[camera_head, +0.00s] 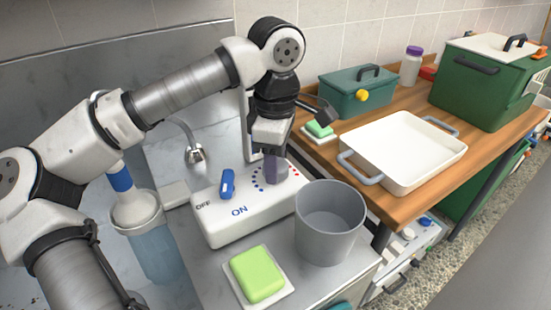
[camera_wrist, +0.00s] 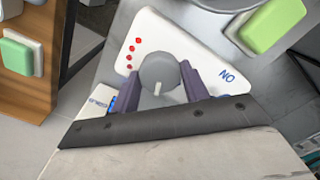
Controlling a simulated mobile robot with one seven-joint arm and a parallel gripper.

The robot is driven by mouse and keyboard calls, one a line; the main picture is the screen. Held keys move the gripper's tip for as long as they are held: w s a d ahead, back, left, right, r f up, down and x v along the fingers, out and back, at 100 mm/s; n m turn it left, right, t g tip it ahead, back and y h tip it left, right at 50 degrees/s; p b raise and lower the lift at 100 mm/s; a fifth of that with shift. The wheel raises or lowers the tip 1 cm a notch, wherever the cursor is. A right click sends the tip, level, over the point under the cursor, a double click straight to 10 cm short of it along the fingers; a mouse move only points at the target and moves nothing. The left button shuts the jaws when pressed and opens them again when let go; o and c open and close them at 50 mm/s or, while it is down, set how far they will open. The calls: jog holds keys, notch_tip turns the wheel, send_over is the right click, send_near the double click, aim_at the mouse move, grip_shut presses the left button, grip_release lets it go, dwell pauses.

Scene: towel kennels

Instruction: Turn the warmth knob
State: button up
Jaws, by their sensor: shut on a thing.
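A white control box (camera_head: 220,228) stands on the metal counter, with a blue lever switch (camera_head: 227,183) between the printed OFF and ON. My gripper (camera_head: 274,166) points down over the box's right end, where an arc of blue and red dots is printed. In the wrist view, the round grey warmth knob (camera_wrist: 158,68) sits between my two purple fingers, which are shut on its sides. Its white pointer mark faces the bottom of that view, towards my wrist. Red dots (camera_wrist: 134,53) show left of the knob. In the head view my fingers mostly hide the knob.
A grey bucket (camera_head: 329,225) stands close to the box's right front. A green sponge (camera_head: 257,272) lies in front. A white tray (camera_head: 402,150), a teal box (camera_head: 352,95) and a green bin (camera_head: 480,85) stand on the wooden table. A tap (camera_head: 195,153) is behind left.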

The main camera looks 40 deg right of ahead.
jog(key=o, duration=1)
notch_tip(320, 180, up, 14)
jog(key=shift+f, duration=0.1)
dwell(0.5)
